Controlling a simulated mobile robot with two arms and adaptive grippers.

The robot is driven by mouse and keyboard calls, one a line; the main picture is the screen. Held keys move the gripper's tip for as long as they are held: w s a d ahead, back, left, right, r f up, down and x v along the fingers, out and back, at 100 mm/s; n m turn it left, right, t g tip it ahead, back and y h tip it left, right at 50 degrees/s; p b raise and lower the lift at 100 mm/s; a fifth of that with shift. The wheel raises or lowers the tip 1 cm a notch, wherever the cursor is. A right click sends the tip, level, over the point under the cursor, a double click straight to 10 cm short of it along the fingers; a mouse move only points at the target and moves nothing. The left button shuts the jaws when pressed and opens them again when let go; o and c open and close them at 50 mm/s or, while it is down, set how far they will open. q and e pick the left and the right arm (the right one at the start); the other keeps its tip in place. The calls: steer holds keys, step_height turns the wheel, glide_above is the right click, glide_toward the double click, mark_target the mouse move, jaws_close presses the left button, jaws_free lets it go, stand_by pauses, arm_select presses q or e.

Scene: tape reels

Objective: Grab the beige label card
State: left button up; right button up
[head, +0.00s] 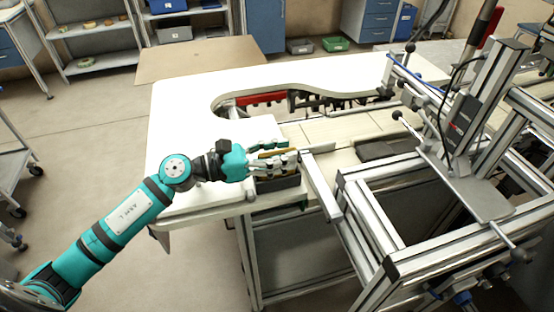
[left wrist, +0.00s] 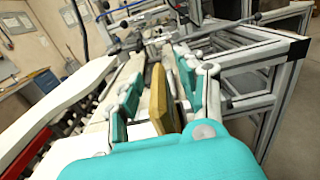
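The beige label card (left wrist: 159,103) stands upright between the fingers of my left gripper (left wrist: 155,95) in the left wrist view. A gap shows between the card and the left finger; the right finger is very near the card's other side. In the head view, a narrow tan strip of the card (head: 274,153) shows between the fingers of my left gripper (head: 276,155), above a dark grey holder (head: 279,184) at the table's front edge. The fingers look open around the card. The card's lower part is hidden. My right gripper is in neither view.
The white table (head: 180,130) has a curved cutout with a red part (head: 262,98) behind the gripper. A metal bar (head: 322,186) and an aluminium frame (head: 400,265) stand close on the right. Bare tabletop lies left of the gripper.

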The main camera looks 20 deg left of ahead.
arm_select(q)
steer(key=shift+x, duration=1.2)
steer(key=shift+a, duration=0.1)
jaws_close()
